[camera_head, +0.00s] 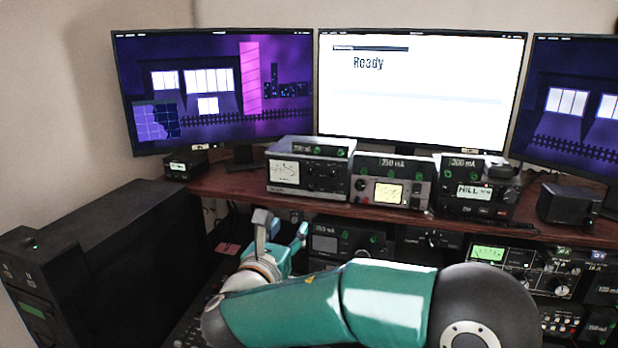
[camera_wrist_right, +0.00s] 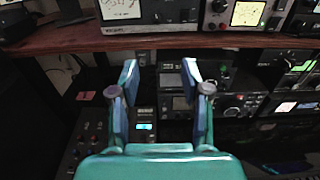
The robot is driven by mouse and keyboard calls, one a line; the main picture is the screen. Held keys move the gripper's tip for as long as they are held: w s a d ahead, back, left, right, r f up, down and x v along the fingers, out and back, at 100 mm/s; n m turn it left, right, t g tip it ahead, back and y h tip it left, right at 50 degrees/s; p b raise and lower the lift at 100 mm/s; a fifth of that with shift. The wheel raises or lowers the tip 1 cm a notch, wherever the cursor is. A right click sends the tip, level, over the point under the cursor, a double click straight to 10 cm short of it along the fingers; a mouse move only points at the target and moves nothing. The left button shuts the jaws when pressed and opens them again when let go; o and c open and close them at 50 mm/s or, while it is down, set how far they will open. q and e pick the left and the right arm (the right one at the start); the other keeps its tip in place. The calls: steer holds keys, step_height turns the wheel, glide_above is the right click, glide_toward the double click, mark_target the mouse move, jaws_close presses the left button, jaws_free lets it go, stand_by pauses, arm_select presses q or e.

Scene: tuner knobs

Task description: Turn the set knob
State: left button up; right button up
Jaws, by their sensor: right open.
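My right gripper (camera_head: 283,228) is open and empty, in front of the equipment below the wooden shelf. In the right wrist view its two fingers (camera_wrist_right: 159,75) stand apart, with a dark unit with a small screen (camera_wrist_right: 180,103) behind the gap. That dark unit (camera_head: 340,242) also shows in the head view, just right of the gripper, with knobs on its front. More knobs sit on a rack panel (camera_head: 535,265) at the right. I cannot tell which knob is the set knob. No knob is between my fingers. My left gripper is not in view.
The wooden shelf (camera_head: 235,180) runs above my gripper and carries several instruments, including a grey meter (camera_head: 308,172). Monitors stand behind; the middle one (camera_head: 420,90) reads "Ready". A black cabinet (camera_head: 110,255) fills the left. A lit cyan display (camera_wrist_right: 145,127) shows low between my fingers.

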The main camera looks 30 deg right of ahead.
mark_target(310, 189)
steer(key=p+x, duration=0.2)
steer(key=x, duration=0.6)
steer(key=p+x, duration=0.2)
steer(key=x, duration=0.7)
steer(key=shift+w+a+r, duration=0.15)
steer(key=shift+a+r, duration=0.05)
steer(key=shift+r, duration=0.05)
jaws_close()
steer(key=shift+f+b, duration=0.2)
steer(key=shift+b, duration=0.7)
steer(key=shift+r, duration=0.2)
